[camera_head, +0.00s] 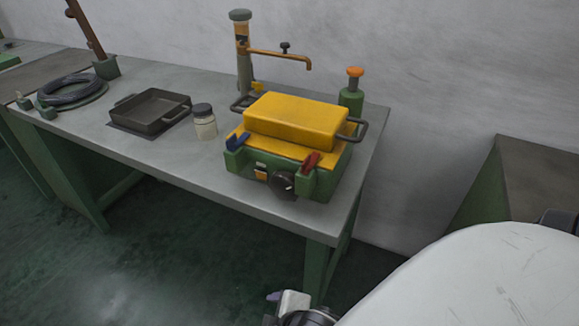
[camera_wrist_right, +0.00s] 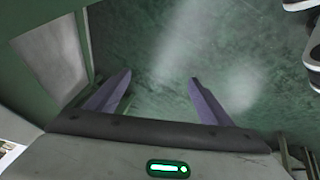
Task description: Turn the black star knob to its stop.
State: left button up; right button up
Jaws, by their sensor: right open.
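The black star knob (camera_head: 281,184) sits on the front face of a green machine (camera_head: 320,183) with a yellow top, near the right end of the grey workbench (camera_head: 215,180). A red lever (camera_head: 311,162) stands to its right and a blue lever (camera_head: 236,140) to its upper left. The knob's exact turn position is too small to tell. My right gripper (camera_wrist_right: 160,77) is open and empty, with its two purple fingers apart over the green floor. A small part of a gripper shows at the bottom of the head view, below the bench and well away from the knob. My left gripper is not in view.
A yellow block (camera_head: 297,120) covers the machine's top. A jar (camera_head: 204,122), a dark tray (camera_head: 150,112) and a coiled black cable (camera_head: 70,90) stand to the left.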

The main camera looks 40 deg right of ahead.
jog(key=w+d+r+n+h+p, duration=0.2)
jog(key=d+r+n+h+p, duration=0.15)
jog(key=r, duration=0.75)
jog(key=n+t+h, duration=0.1)
jog(key=n+h, duration=0.7)
jog(key=n, duration=0.1)
send_near(283, 189)
jog(key=x, duration=0.7)
jog(key=shift+w+d+f, duration=0.15)
jog(key=shift+w+d, duration=0.15)
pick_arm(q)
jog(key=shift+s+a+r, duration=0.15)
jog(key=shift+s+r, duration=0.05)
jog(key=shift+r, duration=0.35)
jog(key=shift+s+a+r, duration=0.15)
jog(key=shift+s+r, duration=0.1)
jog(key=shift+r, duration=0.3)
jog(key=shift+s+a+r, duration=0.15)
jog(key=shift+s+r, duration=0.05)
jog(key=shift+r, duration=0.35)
pick_arm(e)
jog(key=shift+w+d+f+m, duration=0.15)
jog(key=shift+d+f+m, duration=0.1)
jog(key=shift+d, duration=0.15)
